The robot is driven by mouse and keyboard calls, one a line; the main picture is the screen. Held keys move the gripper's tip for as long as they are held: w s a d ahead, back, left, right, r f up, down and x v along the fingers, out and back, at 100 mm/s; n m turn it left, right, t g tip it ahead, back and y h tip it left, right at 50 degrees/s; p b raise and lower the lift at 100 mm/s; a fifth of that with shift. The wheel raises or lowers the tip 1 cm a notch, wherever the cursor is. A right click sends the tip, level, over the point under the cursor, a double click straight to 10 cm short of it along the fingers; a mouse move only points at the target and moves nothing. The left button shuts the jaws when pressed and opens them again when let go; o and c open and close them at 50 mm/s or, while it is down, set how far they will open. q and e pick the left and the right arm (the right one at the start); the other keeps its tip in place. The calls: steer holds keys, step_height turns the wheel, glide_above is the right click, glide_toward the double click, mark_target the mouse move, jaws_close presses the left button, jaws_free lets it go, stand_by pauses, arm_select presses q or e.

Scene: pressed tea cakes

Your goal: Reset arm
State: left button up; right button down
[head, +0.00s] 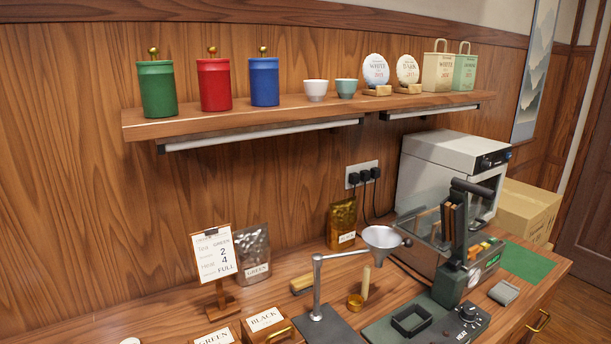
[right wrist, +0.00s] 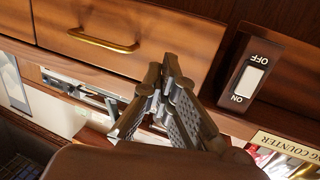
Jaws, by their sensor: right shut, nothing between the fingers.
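My right gripper (right wrist: 162,72) shows in the right wrist view with its grey fingers shut and nothing between them. Beyond its tips is a wooden drawer front with a brass handle (right wrist: 103,40). A white rocker switch (right wrist: 249,83) marked ON and OFF is to the right of the fingers, apart from them. Neither gripper shows in the head view, and my left gripper is in no view.
The counter holds a funnel (head: 383,240) on a stand, a dark green press (head: 457,250), an order sign (head: 213,255) and a white oven (head: 448,178). Canisters, cups and bags stand on the wall shelf (head: 200,126). A cardboard box (head: 526,207) is at the right.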

steer(key=s+f+m+g+h, duration=0.1)
steer(key=s+f+g+h, duration=0.15)
steer(key=s+f, duration=0.65)
steer(key=s+f+m+g+h, duration=0.15)
steer(key=f+g, duration=0.25)
steer(key=f, duration=1.2)
steer(key=s+a+f+n+g, duration=0.1)
steer(key=s+a+f+g, duration=0.3)
steer(key=s, duration=0.8)
steer(key=s+a+f+n+g, duration=0.1)
steer(key=s+a+f+g, duration=0.4)
steer(key=s+a+f, duration=0.3)
steer(key=s+f, duration=0.2)
steer(key=s, duration=0.2)
steer(key=shift+a+f, duration=0.2)
steer(key=shift+f, duration=0.2)
